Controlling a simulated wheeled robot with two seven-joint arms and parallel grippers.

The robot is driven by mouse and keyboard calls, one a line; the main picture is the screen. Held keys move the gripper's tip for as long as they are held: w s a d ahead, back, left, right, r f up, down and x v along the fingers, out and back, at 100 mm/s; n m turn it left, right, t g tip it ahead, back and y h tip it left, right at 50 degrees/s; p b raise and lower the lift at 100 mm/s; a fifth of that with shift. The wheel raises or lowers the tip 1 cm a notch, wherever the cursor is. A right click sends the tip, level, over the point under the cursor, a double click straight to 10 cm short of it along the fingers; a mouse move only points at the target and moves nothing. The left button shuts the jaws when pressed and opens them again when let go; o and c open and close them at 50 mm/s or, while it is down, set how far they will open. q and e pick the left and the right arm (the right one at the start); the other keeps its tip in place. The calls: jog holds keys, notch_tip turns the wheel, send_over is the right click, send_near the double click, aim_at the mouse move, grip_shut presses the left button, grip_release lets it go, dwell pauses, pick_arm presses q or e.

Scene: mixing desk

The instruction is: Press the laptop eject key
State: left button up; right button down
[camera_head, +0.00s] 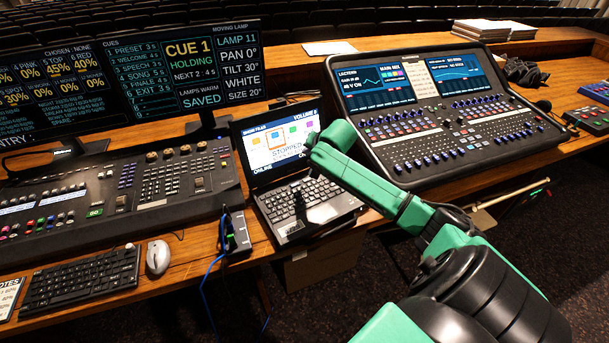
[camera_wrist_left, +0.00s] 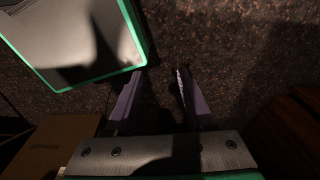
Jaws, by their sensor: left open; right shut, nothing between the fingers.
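My right gripper (camera_head: 300,197) is shut and empty, pointing down over the keyboard. I cannot tell whether its tips touch a key. My right arm covers the screen's right edge and part of the keys. My left gripper (camera_wrist_left: 160,74) is open and empty in the left wrist view, above the dark floor, away from the laptop.
A lighting console (camera_head: 120,195) stands left of the laptop, a large sound mixer (camera_head: 440,110) right of it. A small black device (camera_head: 237,232) with a blue cable sits beside the laptop. A mouse (camera_head: 158,257) and keyboard (camera_head: 80,282) lie at left. A cardboard box (camera_head: 325,262) is below the desk.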

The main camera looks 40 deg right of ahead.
jog(key=b, duration=0.9)
send_over(308, 179)
jog(key=s, duration=0.1)
jog(key=f, duration=0.6)
jog(key=shift+a+f, duration=0.3)
jog(key=shift+f, duration=1.05)
pick_arm(q)
notch_tip(308, 179, down, 9)
jog(key=shift+s, duration=0.45)
jog(key=shift+s+a+r, duration=0.1)
